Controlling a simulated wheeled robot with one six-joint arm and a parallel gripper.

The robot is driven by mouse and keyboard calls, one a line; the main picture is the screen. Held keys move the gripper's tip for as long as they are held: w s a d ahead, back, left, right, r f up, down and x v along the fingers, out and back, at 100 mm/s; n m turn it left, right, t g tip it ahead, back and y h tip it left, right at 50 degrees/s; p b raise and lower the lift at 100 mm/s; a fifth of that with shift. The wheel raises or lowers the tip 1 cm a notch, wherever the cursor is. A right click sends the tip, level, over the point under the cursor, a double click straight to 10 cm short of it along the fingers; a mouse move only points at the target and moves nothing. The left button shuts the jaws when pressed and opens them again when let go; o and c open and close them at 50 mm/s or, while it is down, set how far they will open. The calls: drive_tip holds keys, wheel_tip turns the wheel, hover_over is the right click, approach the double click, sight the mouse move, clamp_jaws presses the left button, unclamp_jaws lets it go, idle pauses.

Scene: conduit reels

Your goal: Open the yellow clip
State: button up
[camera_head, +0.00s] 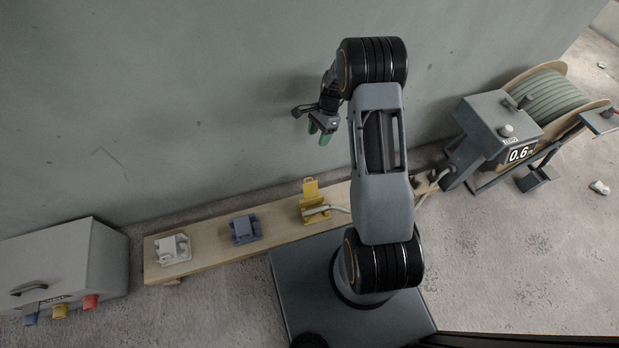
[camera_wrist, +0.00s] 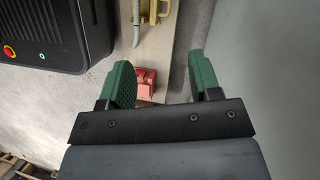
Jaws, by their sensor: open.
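The yellow clip (camera_head: 314,208) sits on the wooden board, and its flap stands upright at the back, so it looks open. A pale conduit (camera_head: 335,208) lies across its base. In the wrist view part of the yellow clip (camera_wrist: 158,10) shows at the top edge, with the conduit (camera_wrist: 137,24) leading from it. My gripper (camera_head: 320,132) hangs above the board near the wall, apart from the clip. Its green fingers are spread and empty, as the wrist view (camera_wrist: 170,82) also shows. A red clip (camera_wrist: 147,82) lies below, partly hidden by the left finger.
A blue clip (camera_head: 245,229) and a white clip (camera_head: 174,249) are further left on the board (camera_head: 207,243). A grey box (camera_head: 62,262) with coloured parts stands at far left. A conduit reel (camera_head: 553,104) and a counter reading 0.6 (camera_head: 519,153) are at right. The wall (camera_head: 200,90) runs behind.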

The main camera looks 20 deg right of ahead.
sight(308, 180)
drive_tip(key=s+a+f+m+b, duration=0.1)
drive_tip(key=f, duration=0.6)
drive_tip(key=s+a+f+m+b, duration=0.1)
drive_tip(key=f+b, duration=0.1)
drive_tip(key=f, duration=0.5)
drive_tip(key=s+a+f+m+y+b, duration=0.1)
drive_tip(key=a+f, duration=0.1)
drive_tip(key=f, duration=0.5)
drive_tip(key=shift+a+f+g, duration=0.1)
drive_tip(key=shift+f+g, duration=0.2)
drive_tip(key=shift+f, duration=0.05)
drive_tip(key=shift+c, duration=0.4)
drive_tip(key=shift+w+r, duration=0.1)
clamp_jaws()
